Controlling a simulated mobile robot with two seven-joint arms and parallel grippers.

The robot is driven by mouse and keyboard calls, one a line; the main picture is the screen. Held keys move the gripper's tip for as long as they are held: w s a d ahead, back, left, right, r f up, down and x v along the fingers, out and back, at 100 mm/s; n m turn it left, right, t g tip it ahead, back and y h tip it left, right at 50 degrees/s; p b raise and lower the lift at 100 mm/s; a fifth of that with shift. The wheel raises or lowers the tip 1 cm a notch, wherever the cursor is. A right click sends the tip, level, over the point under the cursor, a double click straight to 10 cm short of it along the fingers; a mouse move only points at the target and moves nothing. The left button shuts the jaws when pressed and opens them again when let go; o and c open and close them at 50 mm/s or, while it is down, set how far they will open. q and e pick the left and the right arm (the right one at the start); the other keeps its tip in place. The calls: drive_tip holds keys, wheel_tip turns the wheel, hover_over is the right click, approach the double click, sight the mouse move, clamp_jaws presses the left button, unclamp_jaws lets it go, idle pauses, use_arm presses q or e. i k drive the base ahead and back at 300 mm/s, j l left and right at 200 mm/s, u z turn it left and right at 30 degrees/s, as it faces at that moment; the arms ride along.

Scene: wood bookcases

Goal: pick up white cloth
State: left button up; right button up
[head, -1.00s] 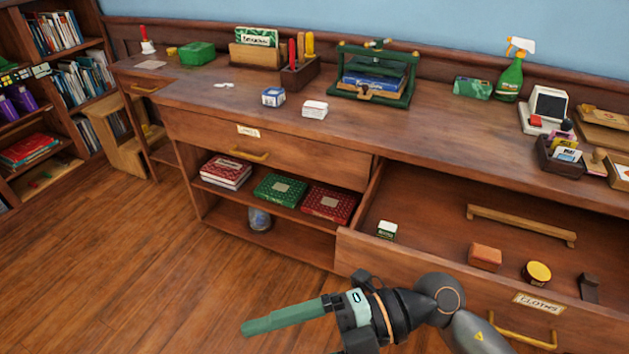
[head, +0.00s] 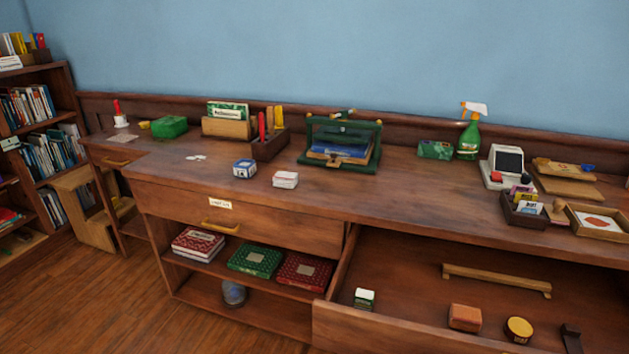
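I cannot make out a thing that is surely a white cloth. A small flat white thing (head: 197,157) lies on the left part of the long wooden counter (head: 420,190); it is too small to tell what it is. A white block-like thing (head: 285,179) sits near the counter's front edge. The open drawer (head: 400,325) at the lower right holds a small green-and-white box (head: 364,299), an orange-brown block (head: 464,317) and a round yellow-topped tin (head: 518,329). Neither of my grippers is in view.
A blue-and-white box (head: 244,169), a green book press (head: 341,146), a green spray bottle (head: 469,132) and a dark card holder (head: 524,212) stand on the counter. The pulled-out drawer juts into the floor space. Open floor (head: 110,310) lies at left.

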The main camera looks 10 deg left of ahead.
sight(283, 180)
drive_tip(key=i+j+z, duration=0.15)
drive_tip(key=j+z, duration=0.15)
drive_tip(key=z, duration=0.15)
drive_tip(key=i+j+z, duration=0.1)
drive_tip(key=j+z, duration=0.2)
drive_tip(key=z, duration=0.15)
drive_tip(key=j+z, duration=0.4)
drive_tip(key=j, duration=0.5)
drive_tip(key=j+z, duration=0.1)
drive_tip(key=j, duration=0.8)
